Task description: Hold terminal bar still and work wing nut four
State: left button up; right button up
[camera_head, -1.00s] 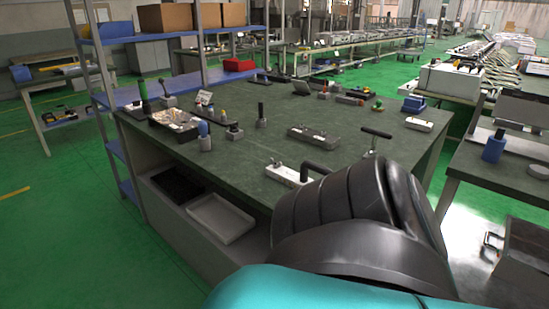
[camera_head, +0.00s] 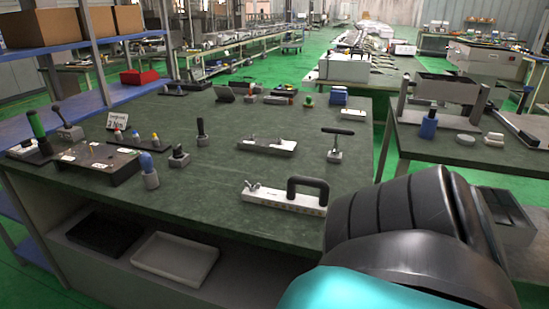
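A pale terminal bar (camera_head: 285,201) lies near the front edge of the green-topped table. A black arched handle (camera_head: 308,184) stands on its right part. A wing nut (camera_head: 252,184) stands near its left end; other fasteners on it are too small to tell. A second, grey bar (camera_head: 266,146) with small upright fittings lies behind it. A T-handled tool (camera_head: 336,143) stands in a small block to the right. One of my arms, black and teal, fills the lower right and may hide the table's right front corner. Neither gripper is in view.
Several small tools and a fixture board (camera_head: 92,161) occupy the table's left side. Grey (camera_head: 175,258) and black (camera_head: 103,234) trays lie on the shelf below. Another bench with a blue cylinder (camera_head: 429,126) stands right. The tabletop's front middle (camera_head: 205,200) is clear.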

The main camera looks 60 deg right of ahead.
aim_at(252, 188)
jog(key=i+z, duration=0.15)
jog(key=z, duration=0.3)
jog(key=i+z, duration=0.2)
jog(key=z, duration=0.3)
jog(key=i+z, duration=0.15)
jog(key=z, duration=0.3)
jog(key=i+z, duration=0.15)
jog(key=z, duration=0.3)
jog(key=i+z, duration=0.15)
jog(key=z, duration=0.3)
jog(key=i+j+z, duration=0.15)
jog(key=z, duration=0.3)
